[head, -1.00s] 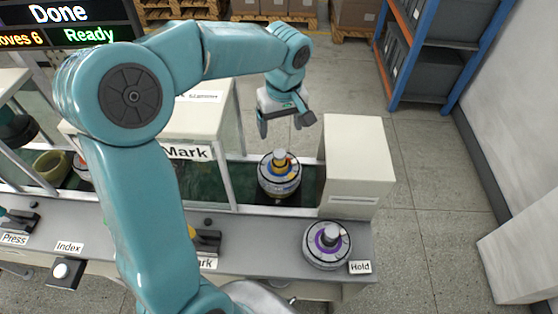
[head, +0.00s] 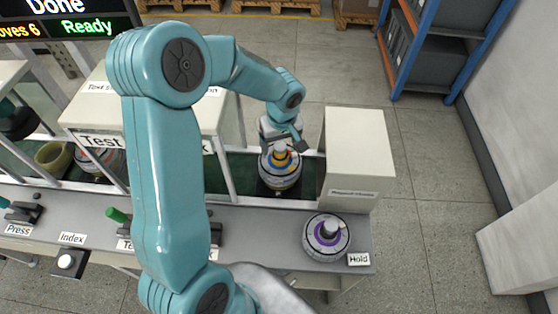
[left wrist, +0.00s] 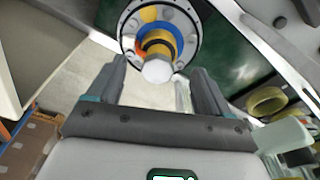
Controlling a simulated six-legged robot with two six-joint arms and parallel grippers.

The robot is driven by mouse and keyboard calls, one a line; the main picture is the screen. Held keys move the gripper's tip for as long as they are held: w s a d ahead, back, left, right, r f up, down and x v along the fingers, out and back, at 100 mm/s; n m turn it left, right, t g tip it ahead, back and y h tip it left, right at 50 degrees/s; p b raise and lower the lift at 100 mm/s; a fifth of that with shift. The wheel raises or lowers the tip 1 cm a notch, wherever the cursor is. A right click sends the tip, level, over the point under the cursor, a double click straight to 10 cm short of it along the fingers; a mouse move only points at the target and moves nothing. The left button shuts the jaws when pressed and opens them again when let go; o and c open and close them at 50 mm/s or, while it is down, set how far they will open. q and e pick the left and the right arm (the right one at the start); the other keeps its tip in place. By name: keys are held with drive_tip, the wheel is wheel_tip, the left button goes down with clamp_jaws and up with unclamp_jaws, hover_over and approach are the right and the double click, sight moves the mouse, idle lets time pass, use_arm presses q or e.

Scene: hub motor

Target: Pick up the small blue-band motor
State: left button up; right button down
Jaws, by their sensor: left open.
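The blue-band motor (head: 279,178) stands upright in the dark green bay at the end of the line. It is a grey hub with yellow, orange and blue on top and a pale shaft. In the left wrist view the motor (left wrist: 158,38) sits ahead of the jaws, its blue ring around the shaft. My left gripper (head: 283,141) is open just above the motor, partly hiding its top. In the left wrist view the left gripper (left wrist: 158,70) has one finger either side of the shaft end, with gaps showing. My right gripper is out of view.
A purple-band motor (head: 327,235) sits on the front ledge beside the Hold label (head: 359,259). A tall beige box (head: 352,165) stands close to the bay's right. The Test housing (head: 150,100) is on its left. A yellow ring (head: 53,157) lies farther left.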

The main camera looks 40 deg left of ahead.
sight(280, 145)
use_arm(q)
drive_tip(key=f, duration=0.3)
drive_tip(key=f+p, duration=0.1)
drive_tip(key=shift+w+a+f, duration=0.15)
drive_tip(key=shift+w+a, duration=0.05)
drive_tip(key=shift+w, duration=0.15)
drive_tip(key=shift+s, duration=0.2)
drive_tip(key=shift+w, duration=0.15)
clamp_jaws()
drive_tip(key=shift+a, duration=0.1)
drive_tip(key=shift+w, duration=0.1)
